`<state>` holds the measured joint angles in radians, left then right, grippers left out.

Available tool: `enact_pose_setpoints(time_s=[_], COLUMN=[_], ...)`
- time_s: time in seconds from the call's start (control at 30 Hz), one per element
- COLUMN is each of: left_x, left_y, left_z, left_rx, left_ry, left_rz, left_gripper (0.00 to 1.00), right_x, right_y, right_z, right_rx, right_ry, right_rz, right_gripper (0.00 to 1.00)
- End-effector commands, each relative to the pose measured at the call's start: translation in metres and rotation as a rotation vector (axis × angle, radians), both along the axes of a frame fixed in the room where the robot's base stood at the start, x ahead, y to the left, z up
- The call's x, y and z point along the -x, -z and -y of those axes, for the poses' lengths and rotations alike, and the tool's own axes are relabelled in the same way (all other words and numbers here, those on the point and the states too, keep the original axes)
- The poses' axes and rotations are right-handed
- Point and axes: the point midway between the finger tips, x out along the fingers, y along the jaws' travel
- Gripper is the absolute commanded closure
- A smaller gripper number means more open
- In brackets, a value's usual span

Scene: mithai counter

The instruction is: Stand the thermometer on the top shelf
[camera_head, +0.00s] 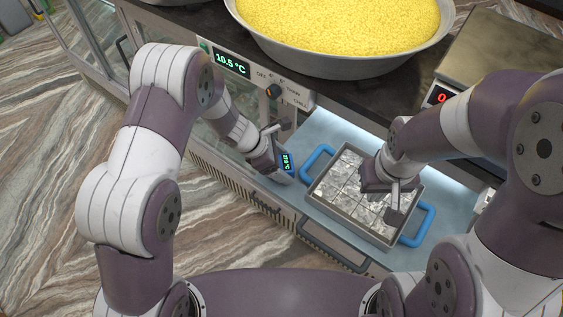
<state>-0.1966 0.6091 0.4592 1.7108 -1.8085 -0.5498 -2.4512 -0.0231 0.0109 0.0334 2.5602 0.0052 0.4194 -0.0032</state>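The thermometer (287,161) is a small dark device with a lit green display. It is at the fingers of my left gripper (282,158), which looks shut on it, just left of the metal tray. The light blue shelf (324,130) lies inside the opened counter. Whether the thermometer touches the shelf cannot be told.
The metal tray (346,225) with blue handles holds silver-topped sweets and fills much of the visible shelf. A control panel (262,80) reading 10.5 °C runs above it. A large bowl (340,62) of yellow grains and a scale (500,47) stand on the dark counter top.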

Motion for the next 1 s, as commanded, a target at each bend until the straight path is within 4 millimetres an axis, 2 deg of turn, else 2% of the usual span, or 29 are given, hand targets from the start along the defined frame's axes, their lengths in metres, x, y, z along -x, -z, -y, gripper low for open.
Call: enact_pose_setpoints(time_s=[0.27, 0.37, 0.4, 0.47, 0.7, 0.8, 1.0], left_x=[0.000, 0.000, 0.000, 0.000, 0.006, 0.007, 0.010], left_y=[-0.001, -0.007, -0.008, -0.017, -0.071, -0.089, -0.104], left_z=[0.000, 0.000, -0.002, -0.009, -0.043, -0.054, -0.064], left_rx=[0.000, 0.000, 0.001, 0.001, 0.001, 0.001, -0.001], left_ry=[0.000, 0.000, -0.001, -0.001, -0.003, -0.003, -0.001], left_rz=[0.000, 0.000, 0.001, 0.004, 0.004, 0.004, 0.001], left_gripper=[0.04, 0.04, 0.04, 0.04, 0.04, 0.04, 0.04], right_x=[0.000, 0.000, 0.000, 0.000, 0.000, 0.000, 0.000], right_y=[-0.001, -0.007, -0.004, -0.002, 0.002, 0.003, 0.003], right_z=[0.000, 0.000, 0.000, 0.000, 0.000, 0.000, 0.000], right_rx=[0.000, 0.000, 0.000, 0.000, 0.000, 0.000, 0.000], right_ry=[0.000, 0.000, 0.000, 0.000, 0.000, 0.000, 0.000], right_rz=[0.000, 0.000, 0.001, 0.001, 0.000, 0.000, 0.000], right_gripper=[1.00, 1.00, 1.00, 1.00, 1.00, 1.00, 1.00])
